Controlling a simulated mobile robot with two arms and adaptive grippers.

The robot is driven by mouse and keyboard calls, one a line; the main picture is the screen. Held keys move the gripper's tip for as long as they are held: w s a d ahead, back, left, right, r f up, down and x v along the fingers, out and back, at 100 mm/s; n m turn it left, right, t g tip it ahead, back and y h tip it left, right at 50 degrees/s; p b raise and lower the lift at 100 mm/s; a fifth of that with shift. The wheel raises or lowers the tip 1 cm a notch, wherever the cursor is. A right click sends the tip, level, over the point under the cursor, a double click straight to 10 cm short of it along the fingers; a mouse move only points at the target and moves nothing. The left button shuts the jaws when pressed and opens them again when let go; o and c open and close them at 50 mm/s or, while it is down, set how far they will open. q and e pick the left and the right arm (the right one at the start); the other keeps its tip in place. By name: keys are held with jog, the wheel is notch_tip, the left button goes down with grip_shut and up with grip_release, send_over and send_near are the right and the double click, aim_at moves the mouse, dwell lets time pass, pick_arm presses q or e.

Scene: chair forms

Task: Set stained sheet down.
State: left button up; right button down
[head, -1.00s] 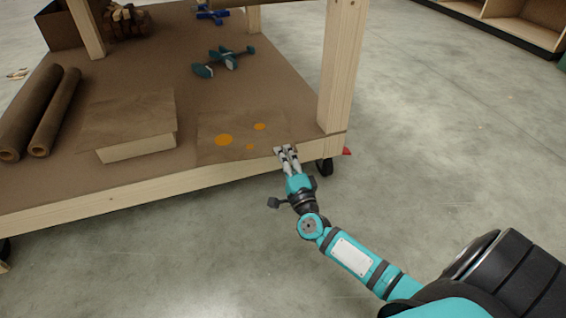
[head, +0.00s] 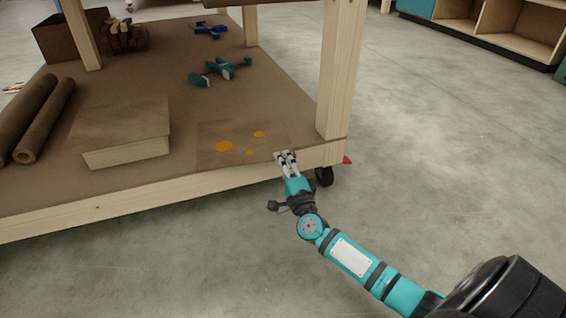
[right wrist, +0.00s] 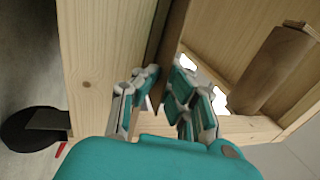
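My right gripper (head: 284,157) is at the sheet's front right corner, at the shelf's front edge. In the right wrist view the fingers of my right gripper (right wrist: 162,82) are close together, with a thin brown edge, seemingly the sheet (right wrist: 158,92), between them. The contact of the finger pads is partly hidden. My left gripper is not in view.
A box-like block (head: 125,150) under a brown cover stands left of the sheet. Brown rolls (head: 45,120) lie at the far left. Teal pieces (head: 220,71) and blue pieces (head: 210,28) lie behind. A table post (head: 338,80) rises right of the sheet.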

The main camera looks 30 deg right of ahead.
jog(key=c, duration=2)
grip_release()
jog(key=shift+f, duration=0.15)
jog(key=o, duration=0.5)
